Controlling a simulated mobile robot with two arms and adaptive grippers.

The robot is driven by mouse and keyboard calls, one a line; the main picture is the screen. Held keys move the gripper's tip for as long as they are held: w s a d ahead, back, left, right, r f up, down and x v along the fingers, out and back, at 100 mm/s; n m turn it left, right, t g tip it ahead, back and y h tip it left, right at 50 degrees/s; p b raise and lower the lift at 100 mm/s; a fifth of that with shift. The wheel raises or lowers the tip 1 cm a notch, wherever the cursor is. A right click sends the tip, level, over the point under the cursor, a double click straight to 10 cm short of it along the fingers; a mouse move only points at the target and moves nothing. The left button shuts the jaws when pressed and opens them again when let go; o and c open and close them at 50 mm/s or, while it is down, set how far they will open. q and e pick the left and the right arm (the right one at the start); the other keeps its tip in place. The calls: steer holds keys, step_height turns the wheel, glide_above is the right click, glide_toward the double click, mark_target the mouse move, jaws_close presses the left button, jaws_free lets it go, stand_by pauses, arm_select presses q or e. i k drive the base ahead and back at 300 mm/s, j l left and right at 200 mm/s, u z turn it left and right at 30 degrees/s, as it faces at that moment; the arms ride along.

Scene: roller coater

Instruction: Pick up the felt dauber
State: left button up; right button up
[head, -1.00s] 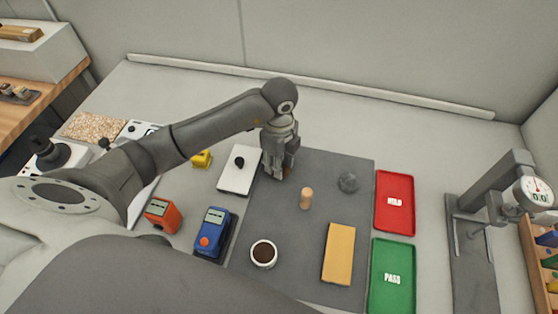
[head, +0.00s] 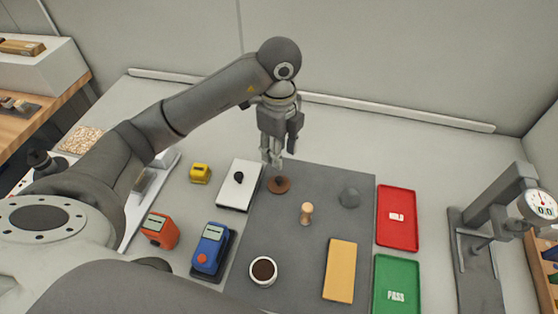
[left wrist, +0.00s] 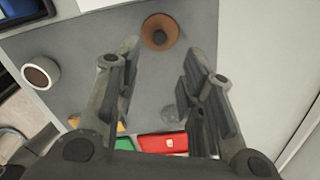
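A small pale wooden peg with a round top (head: 306,213) stands on the grey mat; it looks most like the felt dauber. A brown round piece with a dark centre (head: 279,184) lies at the mat's far left edge; in the left wrist view it is a brown cone or disc (left wrist: 160,31). My left gripper (head: 272,160) points down above and just behind the brown piece. In the left wrist view its fingers (left wrist: 160,85) are apart with nothing between them. The peg is not clear there, perhaps behind a finger. My right gripper is not in view.
On the grey mat (head: 270,225) are a dark grey lump (head: 349,197), a cup of dark liquid (head: 263,271) and a yellow block (head: 339,270). A red tray (head: 398,235) and green tray (head: 385,300) lie right. A white plate with black knob (head: 231,195) lies left.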

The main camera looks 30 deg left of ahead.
mark_target(306, 214)
steer(key=k+l, duration=0.2)
steer(key=k, duration=0.3)
steer(key=k+l, duration=0.2)
steer(key=k, duration=0.25)
steer(key=k+l, duration=0.15)
steer(key=k, duration=0.35)
